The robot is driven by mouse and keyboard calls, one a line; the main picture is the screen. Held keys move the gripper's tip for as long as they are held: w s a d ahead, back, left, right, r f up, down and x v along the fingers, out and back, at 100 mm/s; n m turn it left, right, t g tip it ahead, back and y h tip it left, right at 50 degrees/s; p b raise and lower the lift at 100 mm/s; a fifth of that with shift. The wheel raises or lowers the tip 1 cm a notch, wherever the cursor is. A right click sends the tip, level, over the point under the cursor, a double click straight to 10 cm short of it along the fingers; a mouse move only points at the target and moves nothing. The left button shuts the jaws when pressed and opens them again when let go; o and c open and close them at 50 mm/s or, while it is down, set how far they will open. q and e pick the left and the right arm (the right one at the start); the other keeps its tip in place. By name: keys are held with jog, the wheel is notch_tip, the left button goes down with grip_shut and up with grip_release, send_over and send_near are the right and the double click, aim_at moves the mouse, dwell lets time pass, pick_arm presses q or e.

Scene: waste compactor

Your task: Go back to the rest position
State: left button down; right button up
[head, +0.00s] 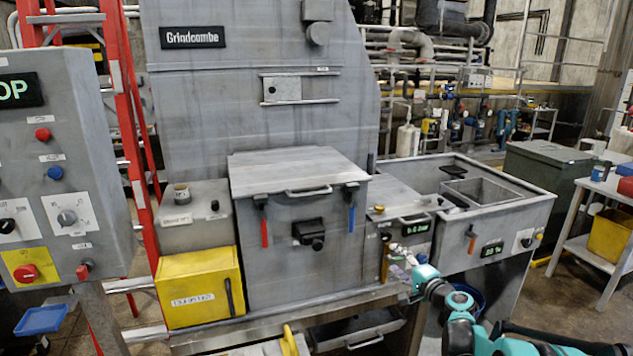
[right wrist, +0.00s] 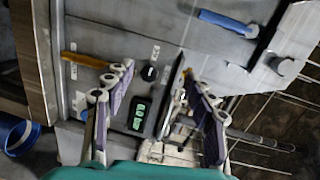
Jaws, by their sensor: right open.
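My right gripper (head: 403,264) is in front of the small grey unit (head: 418,236) to the right of the compactor's main chamber. Its teal arm reaches in from the lower right. In the right wrist view the gripper (right wrist: 158,88) has its two fingers spread wide, with nothing held between them. The small unit's green display (right wrist: 138,113), black knob (right wrist: 150,73) and orange handle (right wrist: 85,60) show behind the fingers. I cannot tell whether a finger touches the unit. My left gripper is not in view.
The grey compactor chamber (head: 300,225) has a red lever (head: 264,232) and a blue lever (head: 351,218). A yellow box (head: 198,288) stands at its left, and a control panel (head: 60,170) further left. A sink unit (head: 500,215) and a cart (head: 600,255) stand at the right.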

jog(key=s+a+r+n+g, duration=0.1)
jog(key=s+a+n+g, duration=0.25)
jog(key=s+a, duration=0.4)
jog(key=s+a+r+n+g, duration=0.2)
jog(key=s+a+n, duration=0.25)
jog(key=s, duration=0.65)
jog(key=s+f+n+g+h, duration=0.1)
jog(key=s+f, duration=0.3)
jog(key=s, duration=0.8)
jog(key=s+d+f+n+g+h, duration=0.1)
jog(key=s+f+n+h, duration=0.3)
jog(key=s, duration=0.8)
jog(key=shift+s+d+f+n+g, duration=0.2)
jog(key=shift+s+f+n+g, duration=0.1)
jog(key=shift+f+g, duration=0.3)
jog(key=shift+r, duration=0.1)
dwell(1.4)
